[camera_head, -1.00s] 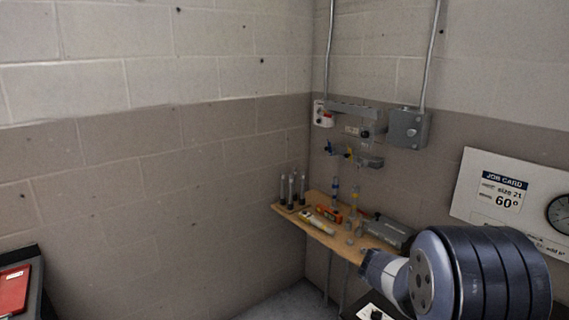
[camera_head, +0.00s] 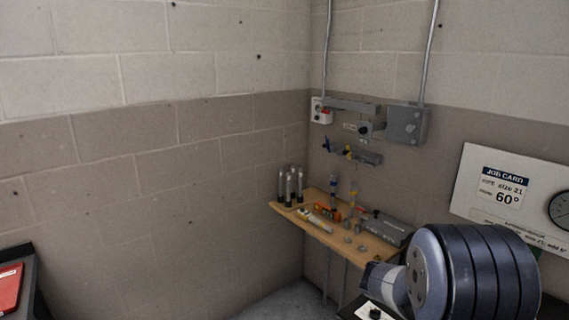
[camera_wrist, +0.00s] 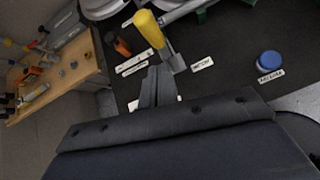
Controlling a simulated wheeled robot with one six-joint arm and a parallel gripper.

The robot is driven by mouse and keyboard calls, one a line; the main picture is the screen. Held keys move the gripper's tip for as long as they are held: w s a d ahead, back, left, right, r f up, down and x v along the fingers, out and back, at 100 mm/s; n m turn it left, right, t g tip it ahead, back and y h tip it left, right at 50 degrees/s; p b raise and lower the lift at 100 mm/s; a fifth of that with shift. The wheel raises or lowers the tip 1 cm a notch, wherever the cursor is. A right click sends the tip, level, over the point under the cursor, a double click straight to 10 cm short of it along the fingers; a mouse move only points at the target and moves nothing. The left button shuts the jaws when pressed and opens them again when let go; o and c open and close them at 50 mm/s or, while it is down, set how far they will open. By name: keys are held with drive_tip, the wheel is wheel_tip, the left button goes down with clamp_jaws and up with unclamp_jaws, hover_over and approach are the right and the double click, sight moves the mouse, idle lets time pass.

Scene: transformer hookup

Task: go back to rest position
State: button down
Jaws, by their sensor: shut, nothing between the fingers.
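My gripper (camera_wrist: 158,88) shows in the wrist view, with its dark fingers together and nothing between them. It is over or near a dark bench top. A tool with a yellow handle (camera_wrist: 149,28) appears just beyond the fingertips; I cannot tell how far it is from them. In the head view my arm fills the lower right, and the gripper itself is not visible there.
A wooden shelf (camera_head: 320,233) with tools and several dark cylinders stands in the corner; it also shows in the wrist view (camera_wrist: 88,75). The dark bench (camera_wrist: 235,60) bears labels and a blue round piece (camera_wrist: 270,60). A grey box (camera_head: 407,124) and job card (camera_head: 503,190) are on the wall. A red item (camera_head: 10,287) lies lower left.

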drive_tip(key=f+t+h+b, duration=0.1)
drive_tip(key=f+h+b, duration=0.1)
drive_tip(key=b, duration=0.6)
drive_tip(key=s+a+f+t+h+b, duration=0.1)
drive_tip(key=f+b, duration=0.3)
drive_tip(key=b, duration=0.5)
drive_tip(key=s+a+f+t+h+b, duration=0.1)
drive_tip(key=f+t+h+b, duration=0.1)
drive_tip(key=b, duration=0.6)
drive_tip(key=shift+s+a+f+h, duration=0.25)
drive_tip(key=shift+f+h, duration=0.05)
drive_tip(key=shift+f, duration=0.15)
drive_tip(key=shift+f+b, duration=0.1)
drive_tip(key=shift+b, duration=0.7)
drive_tip(key=shift+h+b, duration=0.3)
drive_tip(key=shift+b, duration=0.05)
